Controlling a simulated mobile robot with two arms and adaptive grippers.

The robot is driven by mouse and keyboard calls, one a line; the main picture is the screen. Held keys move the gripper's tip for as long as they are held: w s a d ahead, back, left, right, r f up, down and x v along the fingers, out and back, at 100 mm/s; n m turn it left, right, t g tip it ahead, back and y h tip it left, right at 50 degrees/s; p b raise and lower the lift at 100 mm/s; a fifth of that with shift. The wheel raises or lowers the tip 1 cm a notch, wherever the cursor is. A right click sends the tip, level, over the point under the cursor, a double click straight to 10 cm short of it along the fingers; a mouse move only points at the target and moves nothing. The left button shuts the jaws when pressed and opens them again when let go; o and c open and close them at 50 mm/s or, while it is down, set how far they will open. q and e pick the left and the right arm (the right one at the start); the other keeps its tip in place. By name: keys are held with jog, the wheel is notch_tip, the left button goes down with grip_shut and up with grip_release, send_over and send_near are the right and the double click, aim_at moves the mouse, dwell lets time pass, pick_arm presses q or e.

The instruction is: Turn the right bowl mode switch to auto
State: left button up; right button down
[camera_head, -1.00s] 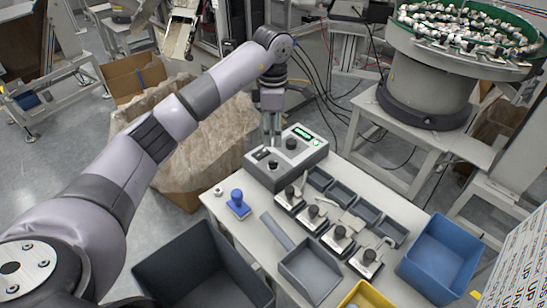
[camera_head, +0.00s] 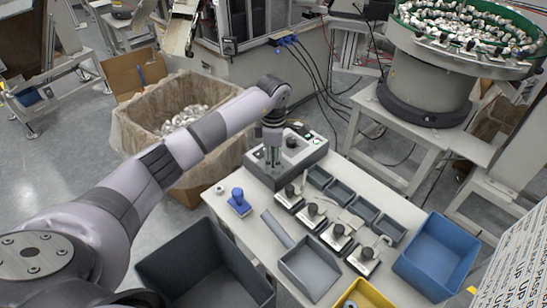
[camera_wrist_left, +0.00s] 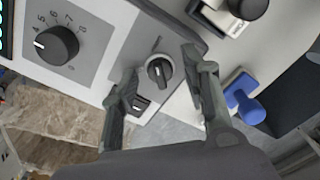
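A grey control box (camera_head: 313,154) stands at the back left of the white table. My left gripper (camera_head: 272,164) points down over the near-left end of the box and covers the mode switch in the head view. In the left wrist view, my left gripper (camera_wrist_left: 160,64) is open, one finger either side of the switch, with visible gaps. My right gripper is not in view.
A blue-handled stamp-like object (camera_head: 238,203) stands left of the box. Several black-knobbed fixtures (camera_head: 313,217) and small grey trays (camera_head: 343,193) lie to its right. A blue bin (camera_head: 438,258) sits at the table's right end. A bowl feeder (camera_head: 428,85) stands behind.

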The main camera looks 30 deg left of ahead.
pick_arm(q)
grip_shut()
dwell(0.3)
jog(key=shift+n, duration=0.3)
jog(key=n, duration=0.3)
jog(key=shift+b, duration=0.35)
jog(key=n, duration=0.9)
jog(key=shift+n, duration=0.3)
jog(key=n, duration=0.4)
jog(key=shift+n, duration=0.3)
